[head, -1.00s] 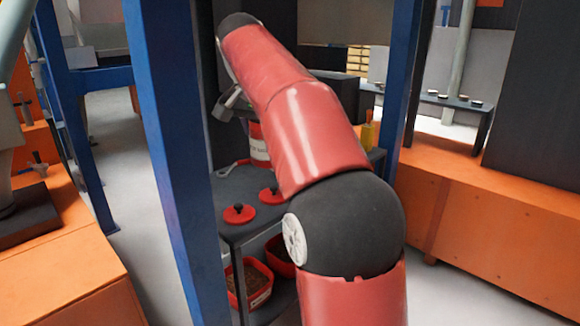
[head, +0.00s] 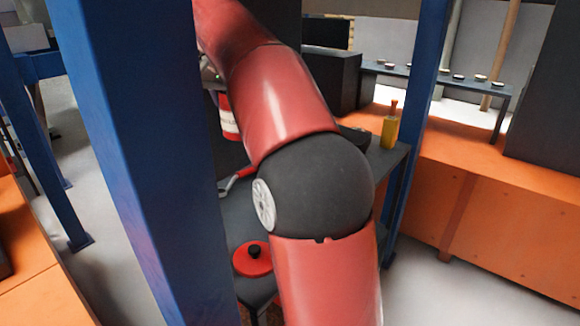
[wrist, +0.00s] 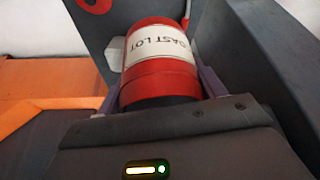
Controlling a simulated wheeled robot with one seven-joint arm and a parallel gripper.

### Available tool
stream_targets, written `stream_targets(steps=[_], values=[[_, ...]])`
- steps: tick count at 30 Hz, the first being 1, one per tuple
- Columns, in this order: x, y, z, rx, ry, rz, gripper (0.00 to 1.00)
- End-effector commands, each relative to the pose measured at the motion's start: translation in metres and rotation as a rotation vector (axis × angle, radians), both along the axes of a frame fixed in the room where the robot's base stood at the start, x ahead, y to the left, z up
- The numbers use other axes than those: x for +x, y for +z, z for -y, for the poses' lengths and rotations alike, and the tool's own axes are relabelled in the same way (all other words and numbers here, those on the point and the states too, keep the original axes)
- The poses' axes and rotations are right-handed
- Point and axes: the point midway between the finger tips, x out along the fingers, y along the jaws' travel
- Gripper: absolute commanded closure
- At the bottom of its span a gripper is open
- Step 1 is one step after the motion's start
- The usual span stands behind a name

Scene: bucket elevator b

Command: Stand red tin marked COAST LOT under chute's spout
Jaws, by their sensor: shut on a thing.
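The red tin (wrist: 165,78) has a white band reading "COAST LOT" in the wrist view. It sits between the two fingers of my gripper (wrist: 160,88), which is shut on it. In the head view the tin (head: 228,122) shows in part left of my arm, which covers its right side; my gripper (head: 208,72) is mostly hidden there. The tin looks raised above the dark table (head: 300,200). I cannot make out the chute's spout for certain in either view.
A blue post (head: 130,140) stands close on the left. On the table are a red lid with a black knob (head: 253,258), a red-handled tool (head: 235,179) and a yellow bottle (head: 390,128). In the wrist view a dark grey panel (wrist: 240,45) stands close behind the tin.

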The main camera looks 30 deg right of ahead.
Motion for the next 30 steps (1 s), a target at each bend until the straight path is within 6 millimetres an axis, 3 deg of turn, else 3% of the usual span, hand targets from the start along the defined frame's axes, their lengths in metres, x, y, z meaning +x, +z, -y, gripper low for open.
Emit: stream_targets(steps=[5,12,18,26,30], values=[[-0.001,-0.022,0.0,-0.001,0.0,-0.004,0.72],[-0.001,-0.089,0.0,0.0,-0.001,-0.005,0.72],[-0.001,-0.136,0.0,0.0,-0.001,-0.003,0.72],[-0.001,-0.161,0.0,0.0,-0.001,-0.002,0.72],[-0.001,-0.183,0.0,-0.001,0.0,-0.004,0.72]])
